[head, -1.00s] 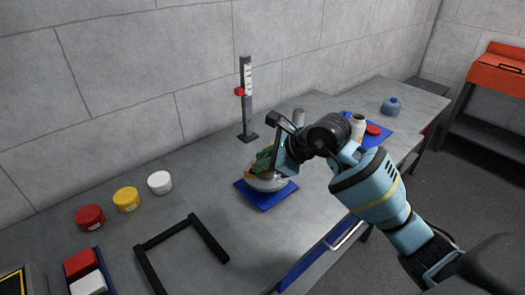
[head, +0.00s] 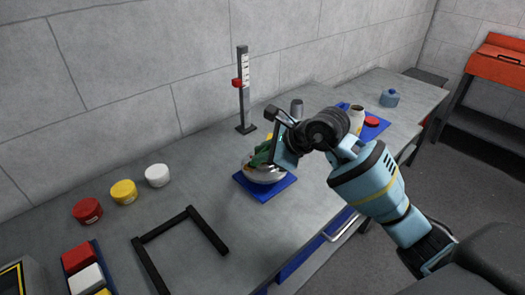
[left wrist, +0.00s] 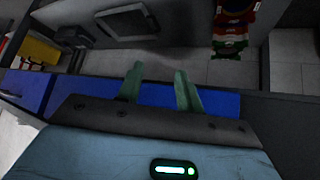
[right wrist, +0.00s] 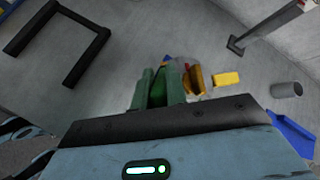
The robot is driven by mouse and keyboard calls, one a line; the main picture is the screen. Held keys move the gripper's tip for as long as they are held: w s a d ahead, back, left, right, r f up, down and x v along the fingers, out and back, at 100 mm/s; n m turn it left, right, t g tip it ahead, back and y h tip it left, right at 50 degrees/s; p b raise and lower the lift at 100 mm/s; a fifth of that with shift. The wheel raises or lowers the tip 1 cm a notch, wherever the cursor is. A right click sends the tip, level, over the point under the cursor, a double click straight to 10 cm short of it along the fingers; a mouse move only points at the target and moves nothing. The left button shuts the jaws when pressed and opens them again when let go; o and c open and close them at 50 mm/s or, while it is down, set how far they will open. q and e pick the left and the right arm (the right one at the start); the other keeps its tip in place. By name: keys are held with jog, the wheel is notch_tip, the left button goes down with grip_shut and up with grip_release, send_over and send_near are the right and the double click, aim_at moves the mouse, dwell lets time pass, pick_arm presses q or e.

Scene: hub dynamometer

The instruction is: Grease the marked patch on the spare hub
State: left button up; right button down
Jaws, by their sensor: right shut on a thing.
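A rounded silvery hub (head: 268,175) sits on a blue mat (head: 258,190) on the bench, in the head view. My right gripper (head: 262,155) is over its top. In the right wrist view my right gripper (right wrist: 158,88) has its green fingers close together on a small tool, mostly hidden, with dark green showing between them. I cannot tell whether the tool touches the hub. The marked patch cannot be made out. My left gripper (left wrist: 160,88) shows only in the left wrist view, open and empty, its fingers apart.
A gauge post with a red slider (head: 242,90) stands behind the hub. Red (head: 87,210), yellow (head: 123,192) and white (head: 157,175) tubs stand at left. A black frame (head: 185,245) lies in front. A bottle (head: 357,120) stands on the farther blue mat.

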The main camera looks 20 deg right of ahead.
jog(key=shift+f, duration=0.55)
jog(key=s+d, duration=0.2)
jog(key=shift+s+d+r, duration=0.1)
jog(key=shift+d, duration=0.25)
dwell(0.3)
jog(key=shift+s+d, duration=1.1)
jog(key=shift+d, duration=0.3)
jog(key=shift+a, duration=0.1)
